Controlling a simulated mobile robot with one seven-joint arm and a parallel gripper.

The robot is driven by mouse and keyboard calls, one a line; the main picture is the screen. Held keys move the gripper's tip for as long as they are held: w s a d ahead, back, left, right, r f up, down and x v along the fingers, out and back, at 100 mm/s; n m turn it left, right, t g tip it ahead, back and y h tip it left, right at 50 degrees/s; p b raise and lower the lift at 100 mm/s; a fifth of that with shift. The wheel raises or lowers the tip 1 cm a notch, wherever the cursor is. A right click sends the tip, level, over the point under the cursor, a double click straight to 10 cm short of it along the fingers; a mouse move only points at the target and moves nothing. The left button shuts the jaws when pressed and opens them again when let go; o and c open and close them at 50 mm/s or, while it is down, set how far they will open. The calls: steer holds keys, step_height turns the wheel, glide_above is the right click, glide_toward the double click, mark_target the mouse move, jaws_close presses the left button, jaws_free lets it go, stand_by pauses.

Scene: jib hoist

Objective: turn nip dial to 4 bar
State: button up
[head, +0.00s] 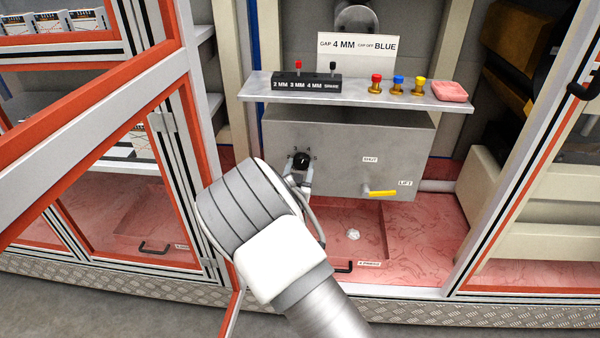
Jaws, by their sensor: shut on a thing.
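The nip dial (301,160) is a black knob on the left part of the grey box's front. Small numbers stand around it; 3 and 4 are legible above it and what looks like a 5 is at its right. My gripper (299,174) is at the dial from below, shut on it, partly hidden behind my arm's large grey and white links. The dial's pointer is too small to read, so I cannot tell its setting.
A yellow lever (382,194) sits lower right on the grey box (395,140), near SHUT and LIFT labels. A shelf (350,95) above holds a labelled black block (306,84), colored knobs and a pink block (450,91). An open orange-framed door (90,130) stands at left.

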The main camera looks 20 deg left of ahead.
steer(key=shift+f+m+b, duration=0.1)
steer(key=shift+m+b, duration=0.3)
steer(key=shift+m, duration=0.2)
steer(key=o, duration=1.4)
steer(key=shift+c, duration=0.2)
steer(key=p+v, duration=0.3)
steer(key=v, duration=1.4)
steer(key=shift+s, duration=0.25)
